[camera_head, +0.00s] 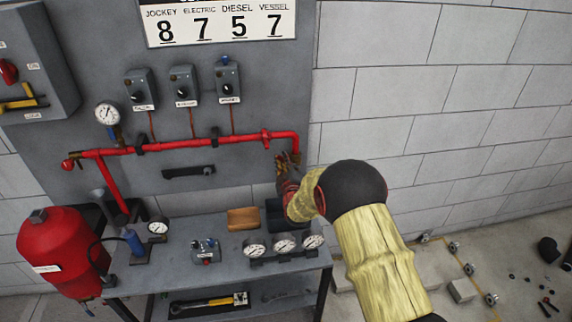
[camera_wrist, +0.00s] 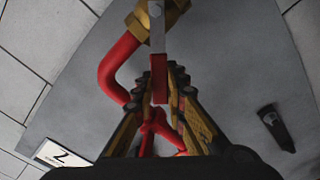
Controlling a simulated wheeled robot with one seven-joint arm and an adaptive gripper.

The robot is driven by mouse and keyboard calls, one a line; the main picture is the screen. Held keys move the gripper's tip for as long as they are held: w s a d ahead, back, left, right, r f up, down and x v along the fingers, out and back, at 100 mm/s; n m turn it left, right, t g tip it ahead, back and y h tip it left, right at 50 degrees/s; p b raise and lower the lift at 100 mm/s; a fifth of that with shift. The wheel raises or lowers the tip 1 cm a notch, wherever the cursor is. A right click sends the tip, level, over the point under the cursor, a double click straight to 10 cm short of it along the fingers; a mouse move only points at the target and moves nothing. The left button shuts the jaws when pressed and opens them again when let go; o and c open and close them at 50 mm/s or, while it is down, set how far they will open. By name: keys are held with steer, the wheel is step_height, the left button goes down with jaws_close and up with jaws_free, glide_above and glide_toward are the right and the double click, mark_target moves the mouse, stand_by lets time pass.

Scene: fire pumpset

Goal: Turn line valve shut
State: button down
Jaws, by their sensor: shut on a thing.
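The line valve is a brass body (camera_wrist: 157,22) on the red pipe, at the top of the wrist view. In the head view it sits at the pipe's right end, mostly behind my gripper. Its lever is a grey metal bar (camera_wrist: 156,45) with a red grip (camera_wrist: 159,78). My gripper (camera_wrist: 160,88) is shut on the red grip, with a finger on each side of it. In the head view my gripper (camera_head: 284,172) is below the right end of the pipe, partly hidden by my wrist.
The red pipe (camera_head: 190,145) runs along the grey panel, with a pressure gauge (camera_head: 107,114) at left. Below, a table (camera_head: 180,260) holds several gauges and a wooden block (camera_head: 243,218). A black bracket (camera_head: 188,171) is on the panel. A red tank (camera_head: 60,255) stands at left.

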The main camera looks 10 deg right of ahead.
steer(key=shift+a+f+n+b, duration=0.35)
steer(key=shift+f+n+b, duration=0.5)
steer(key=shift+n, duration=0.55)
steer(key=shift+a+f+n+b, duration=0.3)
steer(key=shift+f+n+b, duration=0.5)
steer(key=shift+n, duration=0.6)
steer(key=shift+a+f+n+b, duration=0.35)
steer(key=shift+f+n+b, duration=0.35)
steer(key=shift+n+b, duration=0.5)
steer(key=shift+n, duration=0.3)
steer(key=shift+w, duration=0.1)
steer(key=c, duration=2.1)
jaws_free()
steer(key=shift+c, duration=0.2)
steer(key=o, duration=0.4)
steer(key=shift+f, duration=0.2)
steer(key=shift+s, duration=0.2)
steer(key=s, duration=1.2)
